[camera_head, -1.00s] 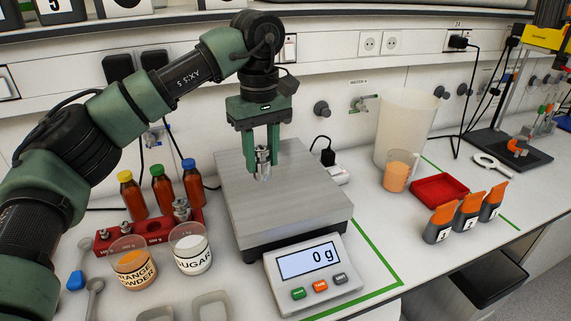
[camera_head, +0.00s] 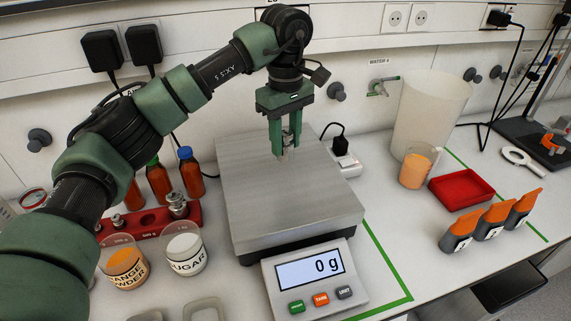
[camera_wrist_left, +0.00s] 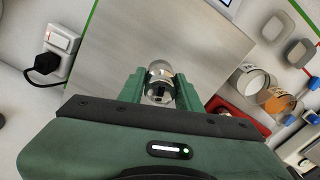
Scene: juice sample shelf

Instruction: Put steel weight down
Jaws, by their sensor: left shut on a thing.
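My left gripper (camera_head: 287,140) is above the far part of the scale's grey pan (camera_head: 285,200), its fingers pointing down. It is shut on a small shiny steel weight; in the left wrist view the weight (camera_wrist_left: 159,84) sits between the two green fingers (camera_wrist_left: 159,92). In the head view the weight is mostly hidden by the fingers. The scale display (camera_head: 310,268) reads 0 g. I cannot tell how small the gap between weight and pan is. My right gripper is not in view.
A red weight rack (camera_head: 150,222) with other weights stands left of the scale. Cups of orange powder (camera_head: 124,266) and sugar (camera_head: 185,252) stand before it, brown bottles behind. Right of the scale are a tall beaker (camera_head: 428,110), a red tray (camera_head: 462,188) and several orange-topped containers (camera_head: 491,223).

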